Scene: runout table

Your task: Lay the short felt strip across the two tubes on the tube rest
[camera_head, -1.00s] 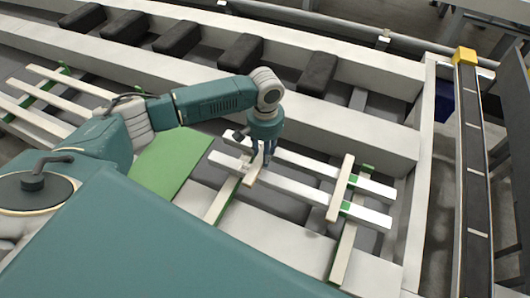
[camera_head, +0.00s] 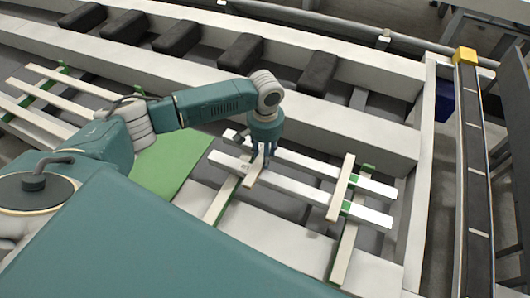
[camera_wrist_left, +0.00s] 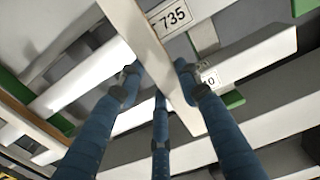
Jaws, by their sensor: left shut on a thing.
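Two pale, square-section tubes lie side by side on the tube rest: the far tube (camera_head: 310,164) and the near tube (camera_head: 297,190). The tube rest has cream bars (camera_head: 343,258) with green pads. My left gripper (camera_head: 261,158) points down over the left part of the tubes. It is shut on a short cream felt strip (camera_head: 254,174), which runs crosswise over the tubes. In the left wrist view the strip (camera_wrist_left: 155,55) passes between my fingers (camera_wrist_left: 158,76), above the tubes. I cannot tell whether it touches them. My right gripper is not in view.
Another cream strip (camera_head: 341,187) lies across both tubes at the right. A green panel (camera_head: 178,160) is left of the tubes. A second rack with pale bars (camera_head: 55,97) stands far left. Black blocks (camera_head: 241,53) line the back. A dark conveyor (camera_head: 473,170) runs along the right.

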